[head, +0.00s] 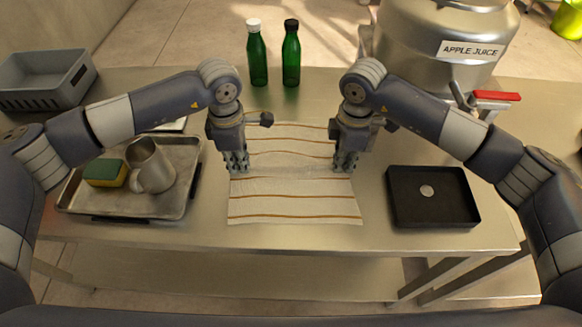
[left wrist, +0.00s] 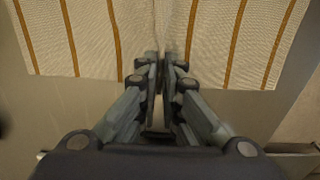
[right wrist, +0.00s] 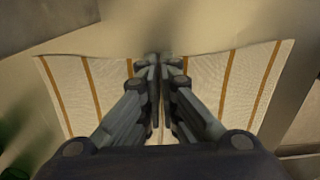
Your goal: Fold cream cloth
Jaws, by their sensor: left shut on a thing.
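The cream cloth (head: 290,207) with brown stripes lies spread on the metal table, with slight wrinkles across its middle. My left gripper (head: 237,168) is shut on its left edge, about midway along; the left wrist view shows the fingers (left wrist: 165,62) close together on the cloth (left wrist: 100,35). My right gripper (head: 345,168) is at the right edge, opposite the left one. In the right wrist view its fingertips (right wrist: 158,62) are close together at the cloth (right wrist: 235,85); whether they pinch it is unclear. The arms hide small parts of both edges.
A metal tray (head: 125,207) with a sponge (head: 105,172) and a metal jug (head: 150,167) is left of the cloth. A black tray (head: 455,215) holding a small disc is right. Two green bottles (head: 257,60) (head: 291,60), a grey crate (head: 45,85) and an apple juice tank (head: 430,50) stand behind.

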